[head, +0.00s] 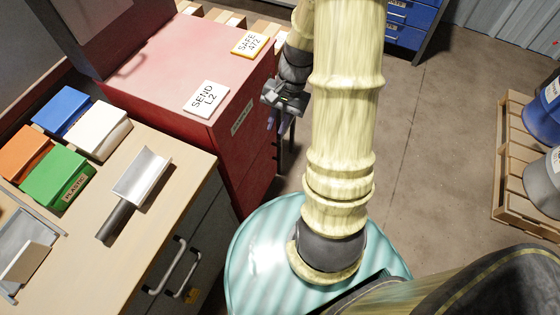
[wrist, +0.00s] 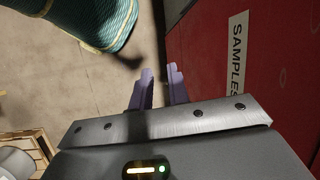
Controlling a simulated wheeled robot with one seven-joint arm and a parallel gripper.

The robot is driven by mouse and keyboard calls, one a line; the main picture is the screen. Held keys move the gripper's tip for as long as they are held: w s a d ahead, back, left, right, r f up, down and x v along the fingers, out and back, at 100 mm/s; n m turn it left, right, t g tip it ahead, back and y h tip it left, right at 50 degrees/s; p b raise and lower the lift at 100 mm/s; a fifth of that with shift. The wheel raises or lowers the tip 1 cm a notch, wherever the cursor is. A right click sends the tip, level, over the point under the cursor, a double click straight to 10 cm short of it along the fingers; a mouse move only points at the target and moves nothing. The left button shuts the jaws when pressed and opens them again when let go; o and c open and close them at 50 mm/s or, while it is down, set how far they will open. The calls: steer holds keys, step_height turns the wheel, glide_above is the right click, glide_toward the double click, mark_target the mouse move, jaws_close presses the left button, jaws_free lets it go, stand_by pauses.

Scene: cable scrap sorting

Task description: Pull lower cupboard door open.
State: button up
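Grey cupboard fronts (head: 212,225) with two pale bar handles (head: 164,266) show under the bench at the lower middle of the head view. They look shut; their lower parts are out of frame. A red cabinet (head: 236,155) stands behind the bench, with a SAMPLES label in the wrist view (wrist: 238,55). I cannot tell which front is the lower cupboard door. My gripper (head: 281,124) is beside the red cabinet's front, well beyond the bar handles. In the wrist view its two purple fingers (wrist: 160,78) are apart with nothing between them, left of the red front.
The bench top (head: 140,215) holds coloured bins (head: 60,177) and a metal scoop (head: 140,178). Signs (head: 207,98) lie on the red cabinet. A pallet (head: 517,165) with drums stands at the right. Bare floor (head: 430,140) lies between.

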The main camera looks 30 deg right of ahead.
mark_target(280, 159)
steer(key=w+d+f+m+t+y+b, duration=0.1)
steer(key=d+f+m+y+b, duration=0.2)
steer(key=f+b, duration=0.45)
steer(key=w+d+f+m+t+y+b, duration=0.25)
steer(key=f+b, duration=0.25)
steer(key=f, duration=0.6)
steer(key=w+d+f+m+y+b, duration=0.15)
steer(key=d+f+m+b, duration=0.25)
steer(key=f+b, duration=0.4)
steer(key=d+f+m+t+y+b, duration=0.1)
steer(key=d+f+m+t+b, duration=0.3)
steer(key=f, duration=0.5)
steer(key=s+d+f+m+t+y+b, duration=0.1)
steer(key=d+f+m+t+b, duration=0.2)
steer(key=d+f+t+b, duration=0.3)
step_height(280, 159, down, 3)
steer(key=shift+s+d+r+m+b, duration=0.15)
steer(key=shift+d+m+b, duration=0.2)
steer(key=shift+d+b, duration=0.75)
steer(key=shift+a, duration=0.15)
steer(key=b+x, duration=0.8)
steer(key=x, duration=0.9)
steer(key=shift+a+r, duration=0.1)
steer(key=shift+a, duration=0.15)
steer(key=shift+c, duration=0.3)
